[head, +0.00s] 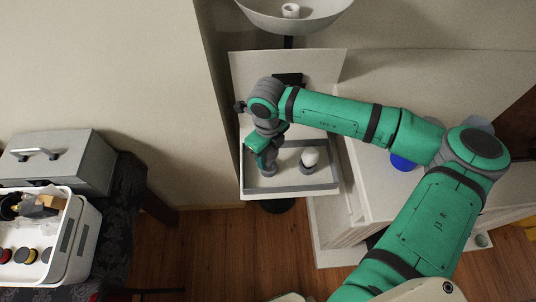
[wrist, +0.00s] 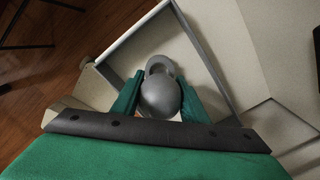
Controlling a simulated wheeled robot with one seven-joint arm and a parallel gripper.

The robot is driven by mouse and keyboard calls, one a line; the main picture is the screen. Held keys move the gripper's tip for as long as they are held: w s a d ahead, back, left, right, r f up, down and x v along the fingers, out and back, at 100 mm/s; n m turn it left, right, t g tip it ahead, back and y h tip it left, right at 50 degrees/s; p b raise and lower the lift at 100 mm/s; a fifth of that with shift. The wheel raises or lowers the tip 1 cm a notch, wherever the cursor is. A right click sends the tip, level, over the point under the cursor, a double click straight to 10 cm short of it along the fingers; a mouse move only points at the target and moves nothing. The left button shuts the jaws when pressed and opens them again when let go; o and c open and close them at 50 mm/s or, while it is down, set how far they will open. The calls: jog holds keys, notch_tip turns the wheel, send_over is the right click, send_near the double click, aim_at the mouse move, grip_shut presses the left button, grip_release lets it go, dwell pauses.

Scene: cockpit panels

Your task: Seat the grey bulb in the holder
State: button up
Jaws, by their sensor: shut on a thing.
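The grey bulb (wrist: 160,97) is round and smooth and sits between the two green fingers of my gripper (wrist: 158,105) in the wrist view. My gripper is shut on it. A grey ring-like part (wrist: 159,64) shows just beyond the bulb; I cannot tell whether it is the bulb's base or a separate holder. In the head view my gripper (head: 267,160) points down into the left part of a shallow tray (head: 292,189), and the bulb is mostly hidden by it. A white bulb (head: 310,157) on a dark base stands to its right in the tray.
A pale dish (head: 292,24) with a white socket (head: 291,10) is above the tray in the picture. A blue round thing (head: 402,163) lies right of the tray, under my arm. A grey case (head: 57,160) and a white bin (head: 78,247) stand at the left.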

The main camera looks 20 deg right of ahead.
aim_at(268, 160)
jog(key=shift+f, duration=1.6)
dwell(0.3)
jog(key=o, duration=1.1)
notch_tip(268, 160, up, 11)
jog(key=shift+f, duration=0.1)
